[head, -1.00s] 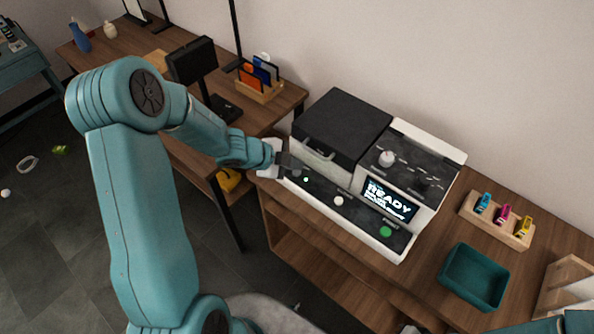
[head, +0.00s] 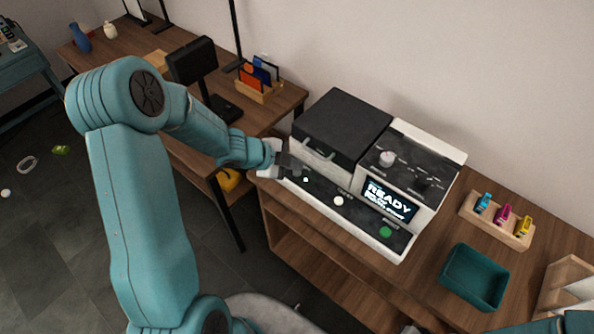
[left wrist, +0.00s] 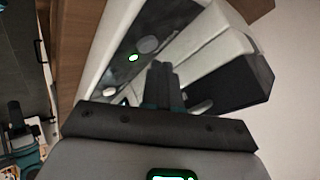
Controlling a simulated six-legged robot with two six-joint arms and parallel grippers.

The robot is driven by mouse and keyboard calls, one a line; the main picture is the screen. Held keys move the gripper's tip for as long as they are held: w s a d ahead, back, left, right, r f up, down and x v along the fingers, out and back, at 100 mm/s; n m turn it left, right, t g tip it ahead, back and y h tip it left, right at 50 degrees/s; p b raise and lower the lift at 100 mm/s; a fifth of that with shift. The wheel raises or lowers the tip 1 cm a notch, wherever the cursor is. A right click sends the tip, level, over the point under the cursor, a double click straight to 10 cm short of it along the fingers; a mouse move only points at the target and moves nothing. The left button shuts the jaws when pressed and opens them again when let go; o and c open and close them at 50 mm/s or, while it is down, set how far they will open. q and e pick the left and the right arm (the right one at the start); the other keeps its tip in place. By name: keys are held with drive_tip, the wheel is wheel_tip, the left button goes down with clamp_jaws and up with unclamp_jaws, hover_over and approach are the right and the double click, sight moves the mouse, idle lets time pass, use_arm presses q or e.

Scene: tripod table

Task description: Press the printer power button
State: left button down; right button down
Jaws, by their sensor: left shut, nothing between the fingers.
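The printer (head: 345,135) stands on a wooden cabinet, with a black lid, white sides and a lit screen reading READY (head: 388,203). Its dark front strip carries a white button (head: 339,200), a green button (head: 385,231) and a small light (head: 305,180) at the left end. My left gripper (head: 293,168) is shut and empty over that left end. In the left wrist view, the shut fingers (left wrist: 161,82) point at the strip. A grey round button (left wrist: 148,45) sits there beside a lit green light (left wrist: 134,58). I cannot tell whether the fingertips touch it. My right gripper is not in view.
A teal tray (head: 474,277) and a wooden rack with coloured cartridges (head: 503,214) lie right of the printer. A second table to the left holds a black screen on a stand (head: 192,62) and a card holder (head: 259,88).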

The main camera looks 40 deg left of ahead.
sight(294, 174)
use_arm(q)
drive_tip(key=shift+f, duration=0.1)
drive_tip(key=shift+f+b, duration=0.35)
drive_tip(key=shift+f, duration=0.05)
drive_tip(key=shift+f, duration=0.3)
idle(0.6)
drive_tip(key=shift+r+p, duration=0.55)
drive_tip(key=shift+r, duration=0.25)
drive_tip(key=shift+r, duration=0.1)
wheel_tip(294, 174, up, 6)
drive_tip(key=p, duration=0.6)
